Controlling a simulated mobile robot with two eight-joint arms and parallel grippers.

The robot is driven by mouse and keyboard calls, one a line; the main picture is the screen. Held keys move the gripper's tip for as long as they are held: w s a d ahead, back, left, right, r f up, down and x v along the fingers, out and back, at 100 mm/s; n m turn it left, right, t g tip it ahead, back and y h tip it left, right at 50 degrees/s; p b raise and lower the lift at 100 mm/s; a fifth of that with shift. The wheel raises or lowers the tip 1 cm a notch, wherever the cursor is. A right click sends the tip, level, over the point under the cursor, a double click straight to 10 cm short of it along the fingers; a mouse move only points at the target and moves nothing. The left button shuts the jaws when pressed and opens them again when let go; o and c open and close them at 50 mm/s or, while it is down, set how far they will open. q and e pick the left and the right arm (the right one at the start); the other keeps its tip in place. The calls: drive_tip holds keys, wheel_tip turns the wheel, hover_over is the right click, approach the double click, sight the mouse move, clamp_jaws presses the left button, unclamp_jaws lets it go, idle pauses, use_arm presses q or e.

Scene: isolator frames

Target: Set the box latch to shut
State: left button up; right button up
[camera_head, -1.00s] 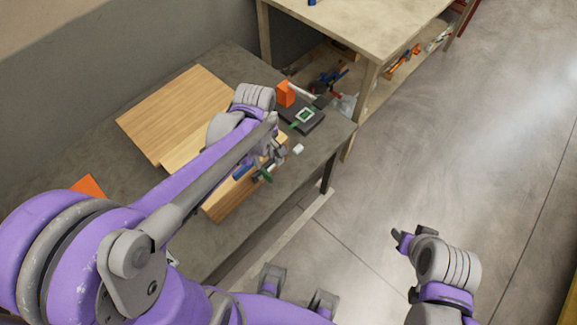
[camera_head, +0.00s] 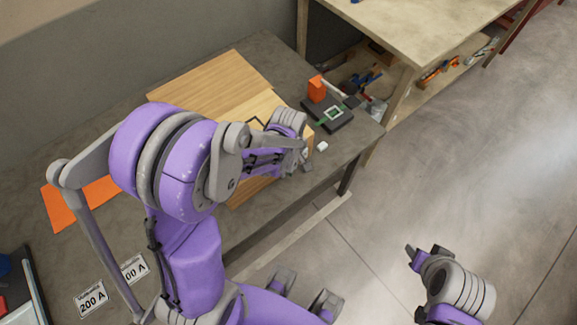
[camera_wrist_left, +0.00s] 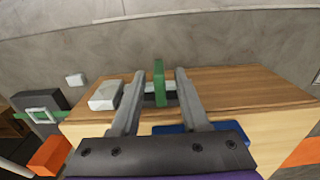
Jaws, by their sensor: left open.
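The wooden box (camera_head: 212,84) lies on the grey bench, partly hidden by my left arm in the head view. In the left wrist view its brown wooden face (camera_wrist_left: 235,85) and paler side (camera_wrist_left: 280,128) show. An upright green piece (camera_wrist_left: 159,84), seemingly the latch handle, stands between the two fingers of my left gripper (camera_wrist_left: 154,82). The fingers are apart, with a gap visible on each side of it. A blue part (camera_wrist_left: 190,127) lies below the fingers. In the head view my left gripper (camera_head: 304,158) is at the box's near right end. My right gripper (camera_head: 427,253) hangs over the floor, its jaw gap unclear.
A small white block (camera_head: 321,146) lies near the bench edge. Orange sheets (camera_head: 64,205) lie at left. A second table (camera_head: 410,25) stands behind.

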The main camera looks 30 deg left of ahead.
use_arm(q)
clamp_jaws()
drive_tip(key=shift+w, duration=0.1)
idle(1.3)
